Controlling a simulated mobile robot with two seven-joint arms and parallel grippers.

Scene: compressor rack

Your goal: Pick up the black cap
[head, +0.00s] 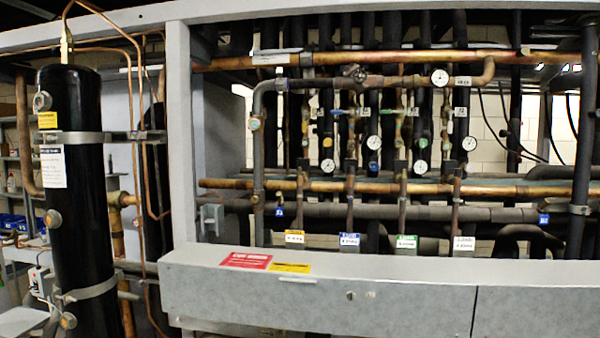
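I cannot make out a black cap in the head view; dark pipes and shadow fill much of the rack, and small dark parts are hard to tell apart. Neither my left nor my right gripper is in view.
A tall black tank (78,180) stands at the left. Copper pipes (390,187), valves and round gauges (439,77) fill the grey rack frame (181,130). A grey box ledge (400,272) with red (246,260) and yellow labels runs along the front. The ledge top looks mostly clear.

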